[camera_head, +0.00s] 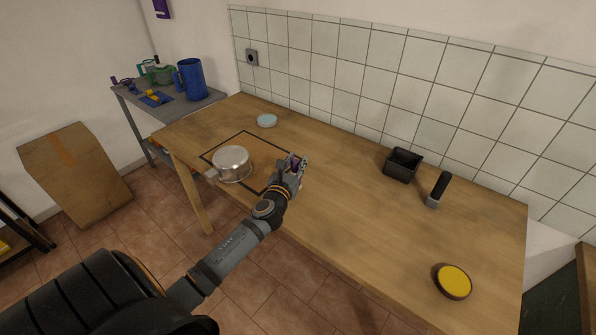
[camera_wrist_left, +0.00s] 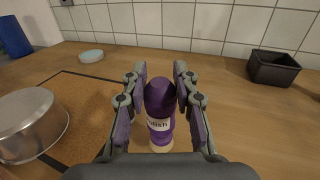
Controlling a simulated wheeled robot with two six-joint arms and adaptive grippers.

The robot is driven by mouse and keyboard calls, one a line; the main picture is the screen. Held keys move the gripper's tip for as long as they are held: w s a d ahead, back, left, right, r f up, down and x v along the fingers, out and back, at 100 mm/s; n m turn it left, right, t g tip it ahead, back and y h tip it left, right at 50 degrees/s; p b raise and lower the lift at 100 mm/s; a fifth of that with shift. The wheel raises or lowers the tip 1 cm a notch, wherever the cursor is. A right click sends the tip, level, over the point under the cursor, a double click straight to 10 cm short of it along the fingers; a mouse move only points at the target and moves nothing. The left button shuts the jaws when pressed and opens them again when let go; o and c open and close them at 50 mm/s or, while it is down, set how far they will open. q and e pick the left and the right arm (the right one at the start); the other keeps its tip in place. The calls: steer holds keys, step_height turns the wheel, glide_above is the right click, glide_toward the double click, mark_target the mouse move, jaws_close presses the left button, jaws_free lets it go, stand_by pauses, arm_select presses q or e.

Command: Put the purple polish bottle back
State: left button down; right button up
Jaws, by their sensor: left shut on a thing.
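The purple polish bottle (camera_wrist_left: 159,108), with a white label, stands upright between the fingers of my left gripper (camera_wrist_left: 160,80) in the left wrist view. My left gripper is shut on it. In the head view my left gripper (camera_head: 298,163) is over the wooden table (camera_head: 350,215), just right of the black outlined square, and hides most of the bottle. I cannot tell whether the bottle's base touches the table. My right gripper is not in view.
A metal pot (camera_head: 232,164) stands inside the outlined square, left of my gripper. A pale blue dish (camera_head: 267,121) lies behind it. The table between is clear.

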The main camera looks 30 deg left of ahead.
arm_select(q)
steer(key=f, duration=0.2)
steer(key=w+f+b, duration=0.1)
steer(key=shift+d+f, duration=0.1)
steer(key=shift+f, duration=0.3)
steer(key=shift+s, duration=0.1)
steer(key=shift+f+b, duration=0.1)
steer(key=shift+b, duration=0.2)
steer(key=c, duration=1)
jaws_free()
steer(key=shift+c, duration=0.2)
